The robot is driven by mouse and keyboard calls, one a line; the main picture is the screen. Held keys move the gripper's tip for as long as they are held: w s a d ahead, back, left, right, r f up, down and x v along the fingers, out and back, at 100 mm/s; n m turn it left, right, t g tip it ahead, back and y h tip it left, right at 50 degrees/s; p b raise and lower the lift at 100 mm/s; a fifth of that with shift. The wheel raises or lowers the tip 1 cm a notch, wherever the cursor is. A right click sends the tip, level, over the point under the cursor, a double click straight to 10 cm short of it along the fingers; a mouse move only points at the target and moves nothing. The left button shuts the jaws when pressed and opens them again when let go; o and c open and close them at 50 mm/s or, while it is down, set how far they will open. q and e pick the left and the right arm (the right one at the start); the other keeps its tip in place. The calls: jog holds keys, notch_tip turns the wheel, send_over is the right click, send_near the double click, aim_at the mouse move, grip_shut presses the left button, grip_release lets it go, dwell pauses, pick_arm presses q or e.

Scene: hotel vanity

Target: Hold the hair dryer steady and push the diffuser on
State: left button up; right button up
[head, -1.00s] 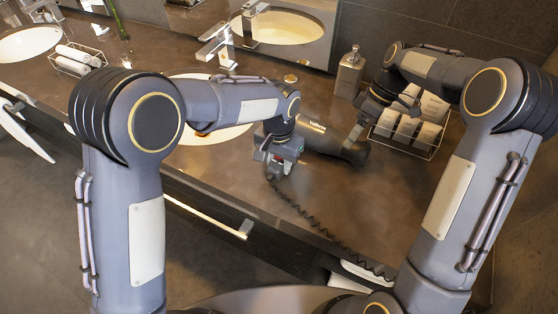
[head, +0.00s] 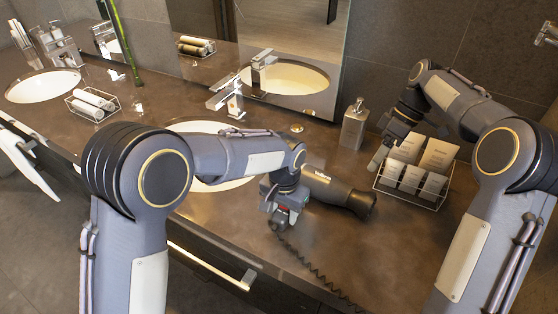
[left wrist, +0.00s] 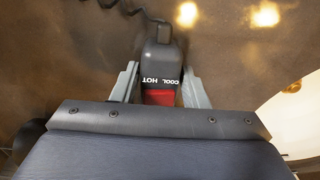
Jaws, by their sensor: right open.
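The dark hair dryer (head: 328,188) lies over the counter, its barrel pointing right. A black, slightly flared piece (head: 362,203), which looks like the diffuser, is at the barrel's right end with no visible gap. I cannot tell how firmly it is seated. My left gripper (head: 283,212) is shut on the dryer's handle. In the left wrist view the handle (left wrist: 161,68), marked COOL and HOT with a red part, is between the fingers (left wrist: 160,92). My right gripper (head: 378,157) is open and empty, above and behind the black end and apart from it, beside the wire basket.
A wire basket (head: 408,196) with white packets stands right of the dryer, close to my right gripper. A soap dispenser (head: 354,127) stands behind. The coiled cord (head: 308,264) hangs over the counter's front edge. A sink is behind my left arm; a towel basket (head: 92,104) is at left.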

pick_arm(q)
jog(key=o, duration=0.4)
jog(key=shift+c, duration=0.2)
